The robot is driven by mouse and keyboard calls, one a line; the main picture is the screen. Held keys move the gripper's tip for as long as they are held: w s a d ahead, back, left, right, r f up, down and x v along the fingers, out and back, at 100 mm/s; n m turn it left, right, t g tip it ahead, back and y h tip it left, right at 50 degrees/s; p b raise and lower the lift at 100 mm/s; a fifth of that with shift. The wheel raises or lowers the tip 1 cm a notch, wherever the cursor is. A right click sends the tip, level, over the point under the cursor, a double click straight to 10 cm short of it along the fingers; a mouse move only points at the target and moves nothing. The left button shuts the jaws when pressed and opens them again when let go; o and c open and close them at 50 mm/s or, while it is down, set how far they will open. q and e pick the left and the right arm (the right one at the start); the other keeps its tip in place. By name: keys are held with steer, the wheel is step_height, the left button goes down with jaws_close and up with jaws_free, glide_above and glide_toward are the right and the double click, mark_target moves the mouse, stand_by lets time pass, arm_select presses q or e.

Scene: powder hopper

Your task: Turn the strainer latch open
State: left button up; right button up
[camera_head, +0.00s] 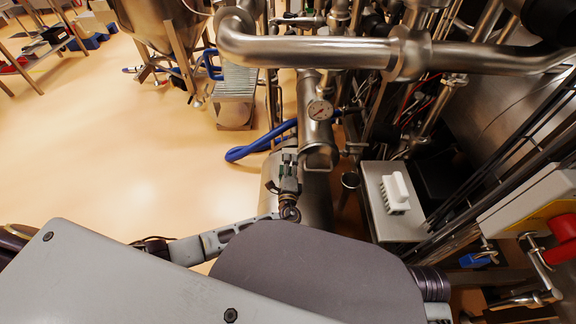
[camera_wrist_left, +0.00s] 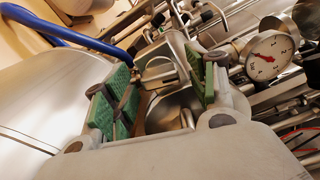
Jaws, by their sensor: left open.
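The strainer (camera_head: 318,128) is a steel cylinder with a round gauge (camera_head: 320,109) on its side, in the middle of the head view. A metal clamp-like latch (camera_head: 320,166) shows at its lower end. My left gripper (camera_head: 289,156) is just left of that lower end. In the left wrist view, my left gripper (camera_wrist_left: 162,85) is open, its green-padded fingers apart. A small metal latch piece (camera_wrist_left: 160,72) shows between and beyond the fingers, and I cannot tell whether they touch it. The gauge (camera_wrist_left: 268,57) is to the right there. My right gripper is not in view.
Thick steel pipes (camera_head: 305,52) cross above the strainer. A blue hose (camera_head: 250,149) lies on the floor to its left.

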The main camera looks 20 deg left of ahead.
arm_select(q)
steer(key=shift+s, duration=0.1)
steer(key=v, duration=0.7)
steer(key=shift+s, duration=0.2)
steer(key=shift+w+d, duration=0.1)
stand_by(0.4)
